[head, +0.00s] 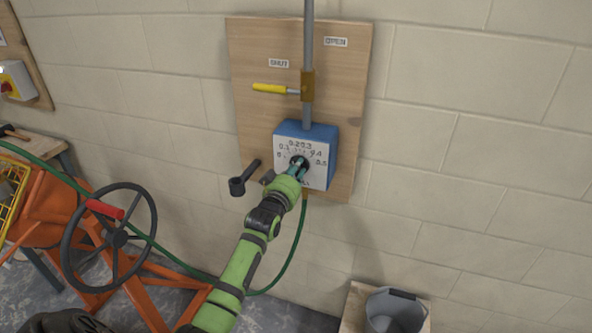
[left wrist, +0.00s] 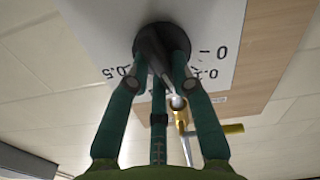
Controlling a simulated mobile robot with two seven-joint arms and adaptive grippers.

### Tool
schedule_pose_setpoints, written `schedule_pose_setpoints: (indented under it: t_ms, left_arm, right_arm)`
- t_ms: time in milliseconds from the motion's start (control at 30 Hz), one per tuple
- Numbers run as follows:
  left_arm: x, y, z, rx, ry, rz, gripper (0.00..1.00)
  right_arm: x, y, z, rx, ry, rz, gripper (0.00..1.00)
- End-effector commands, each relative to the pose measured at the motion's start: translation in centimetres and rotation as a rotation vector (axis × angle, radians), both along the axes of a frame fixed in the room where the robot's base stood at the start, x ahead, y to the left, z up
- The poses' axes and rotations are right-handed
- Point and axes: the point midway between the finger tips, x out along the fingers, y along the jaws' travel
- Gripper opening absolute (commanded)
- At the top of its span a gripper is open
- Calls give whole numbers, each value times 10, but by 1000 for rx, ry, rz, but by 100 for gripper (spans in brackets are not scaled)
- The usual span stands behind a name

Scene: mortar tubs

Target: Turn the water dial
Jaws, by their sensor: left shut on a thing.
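The water dial is a black round knob (left wrist: 150,42) on the white, numbered face (head: 289,150) of a blue box (head: 331,150). The box is fixed to a wooden board on the wall. The scale runs from 0 at left to 0.5 at right in the head view. My left gripper (head: 297,168) reaches up from below, its fingers closed around the knob. In the left wrist view its fingers (left wrist: 165,65) sit against the knob. A grey bar on the knob points towards the scale; I cannot read its exact value. My right gripper is not in view.
A yellow lever (head: 270,88) on the grey pipe (head: 308,40) points left, below the SHUT label. A dark handle (head: 243,179) sticks out left of the box. A green hose (head: 299,235) hangs below. An orange mixer with a handwheel (head: 118,238) stands left, a bucket (head: 394,312) lower right.

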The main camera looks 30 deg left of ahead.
Motion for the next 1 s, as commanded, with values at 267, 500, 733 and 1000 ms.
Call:
schedule_pose_setpoints:
  t_ms: [267, 500, 733, 1000]
  left_arm:
    - [0, 0, 1, 0, -3, 1, 36]
    - [0, 0, 1, -2, -1, 0, 48]
    - [-5, -1, 0, -3, -1, 0, 48]
    - [-47, -12, -2, -2, 0, 0, 48]
  right_arm:
    - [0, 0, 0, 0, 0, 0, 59]
    - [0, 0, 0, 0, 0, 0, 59]
    - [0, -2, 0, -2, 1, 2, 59]
    - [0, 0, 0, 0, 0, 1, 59]
